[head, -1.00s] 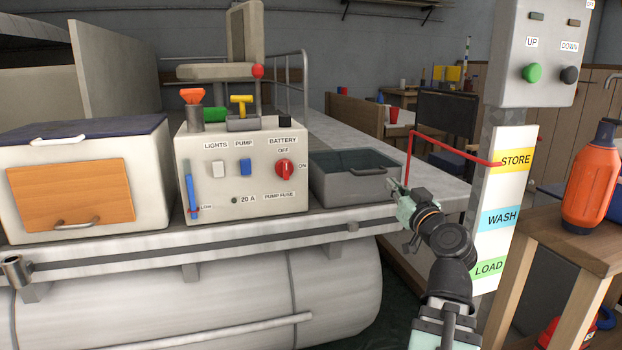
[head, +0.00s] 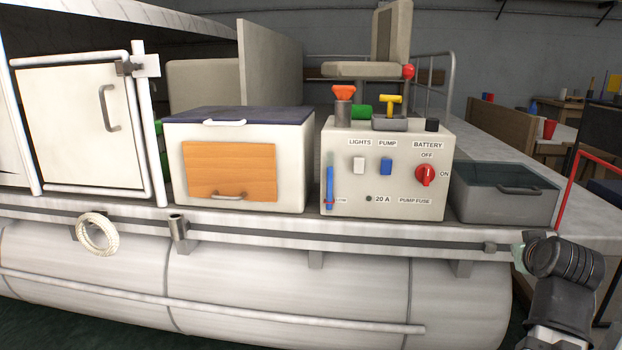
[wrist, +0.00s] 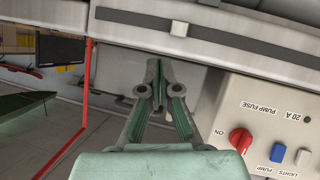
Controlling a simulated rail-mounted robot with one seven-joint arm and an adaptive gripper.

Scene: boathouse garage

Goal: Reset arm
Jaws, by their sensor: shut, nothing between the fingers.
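My gripper (wrist: 158,88) is in the middle of the wrist view, its pale green fingers together with nothing between them. In the head view only a bit of my gripper (head: 520,256) shows, at the right beside the deck edge; my dark wrist hides the rest. The grey lidded bin (head: 505,207) is on the deck above and left of it, apart in the picture. The switch box (head: 340,200) stands left of the bin, its red battery knob (head: 425,175) near OFF and ON labels. The box also shows inverted in the wrist view (wrist: 262,88).
The boat deck edge (head: 400,235) runs across, with a pale pontoon (head: 280,280) below. A white cooler box (head: 290,185) with an orange panel and a white cabinet (head: 70,130) stand further left. A red rail (head: 563,185) rises right of the bin. A rope ring (head: 97,233) hangs at left.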

